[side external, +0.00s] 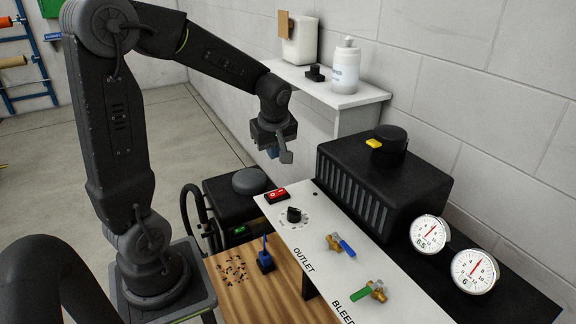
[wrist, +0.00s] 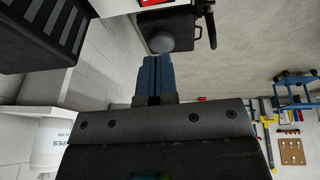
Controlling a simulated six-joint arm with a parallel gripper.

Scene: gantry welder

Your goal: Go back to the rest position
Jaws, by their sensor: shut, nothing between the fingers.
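My gripper (side external: 277,150) hangs in the air at the end of my arm, above the far end of the white panel and clear of it. In the wrist view its two blue fingers (wrist: 152,78) lie together, shut with nothing between them. The arm reaches from the left toward the wall. No object touches the gripper in either view.
A white panel (side external: 325,262) carries a red switch (side external: 277,195), a black knob (side external: 294,215), a blue-handled valve (side external: 341,245) and a green-handled valve (side external: 373,290). A black ribbed box (side external: 400,180) and two gauges (side external: 430,233) stand behind. A shelf (side external: 345,98) holds a white bottle (side external: 345,68).

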